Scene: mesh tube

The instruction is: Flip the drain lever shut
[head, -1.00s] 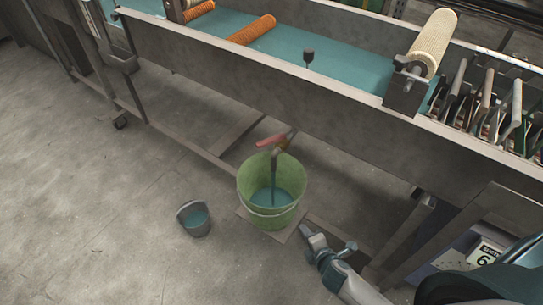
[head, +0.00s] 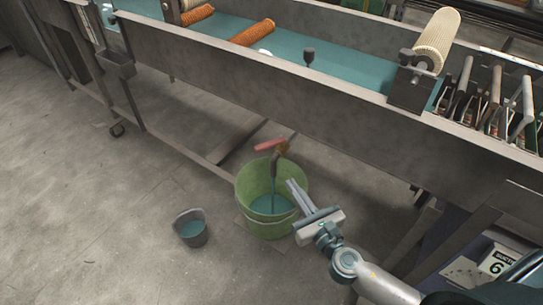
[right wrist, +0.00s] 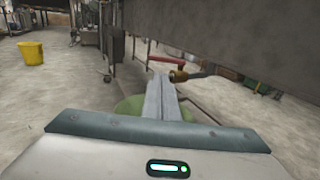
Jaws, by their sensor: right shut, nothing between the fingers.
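The drain lever (head: 269,145) is a red handle on a brass valve (head: 281,148) under the trough. In the right wrist view the red lever (right wrist: 165,60) points left from the valve (right wrist: 180,76), just beyond the fingertips. A teal stream (head: 274,175) runs from the valve into a green bucket (head: 250,185). My right gripper (head: 291,184) is shut and empty, at the bucket's right rim, below and right of the lever and apart from it. In the right wrist view its fingers (right wrist: 159,82) lie together over the green bucket. My left gripper is not in view.
The long grey trough (head: 260,100) holds teal liquid and orange rollers (head: 252,33). A small grey pail (head: 191,228) stands on the floor left of the bucket. A yellow bucket (right wrist: 31,53) stands far off. The floor at left is clear.

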